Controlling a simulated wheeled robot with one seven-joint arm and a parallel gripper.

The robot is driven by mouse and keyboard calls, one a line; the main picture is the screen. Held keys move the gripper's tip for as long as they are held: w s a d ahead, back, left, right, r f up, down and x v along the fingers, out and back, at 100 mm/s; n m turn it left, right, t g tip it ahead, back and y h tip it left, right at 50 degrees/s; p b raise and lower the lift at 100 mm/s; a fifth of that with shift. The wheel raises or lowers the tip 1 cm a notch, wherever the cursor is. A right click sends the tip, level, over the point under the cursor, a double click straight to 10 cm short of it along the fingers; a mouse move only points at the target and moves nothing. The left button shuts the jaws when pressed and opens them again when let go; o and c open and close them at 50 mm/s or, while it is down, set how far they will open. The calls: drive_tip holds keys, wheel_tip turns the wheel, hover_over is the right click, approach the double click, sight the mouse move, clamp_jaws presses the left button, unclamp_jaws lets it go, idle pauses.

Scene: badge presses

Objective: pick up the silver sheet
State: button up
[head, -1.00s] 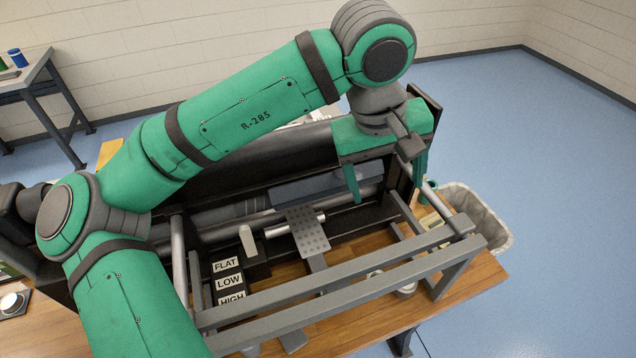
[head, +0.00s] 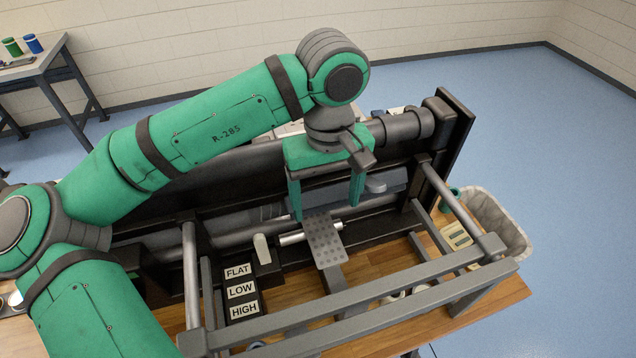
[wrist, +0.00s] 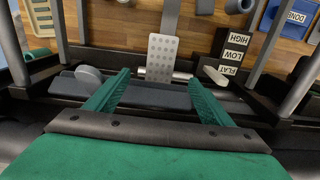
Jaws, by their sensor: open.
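A silver-grey plate with rows of dots (head: 326,243) is the only sheet-like thing I make out. It lies over a grey bar inside the press frame, and I cannot tell if it is loose or fixed. It also shows in the wrist view (wrist: 162,52), upper middle. My gripper (head: 326,208) is open and empty, fingers pointing down, near the plate's far end. In the wrist view the fingertips (wrist: 158,75) stand apart on either side of the plate's near end. I see no contact, and the height above the plate is hard to judge.
The press's front rails (head: 370,292) and side posts surround the plate. A block labelled FLAT, LOW, HIGH (head: 240,290) with a pale lever (head: 262,249) stands at its left. A bin (head: 500,228) stands at the right. A blue DONE tray (wrist: 290,14) shows in the wrist view.

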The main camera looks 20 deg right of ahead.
sight(324, 237)
drive_tip(key=shift+w, duration=0.7)
wheel_tip(324, 237, down, 10)
drive_tip(key=shift+s+f, duration=0.15)
drive_tip(key=shift+f, duration=0.05)
drive_tip(key=shift+s+d+f, duration=0.1)
drive_tip(key=shift+s+f, duration=0.1)
drive_tip(key=shift+a, duration=0.3)
drive_tip(key=shift+c, duration=0.9)
drive_tip(key=shift+d, duration=0.15)
drive_tip(key=c, duration=1)
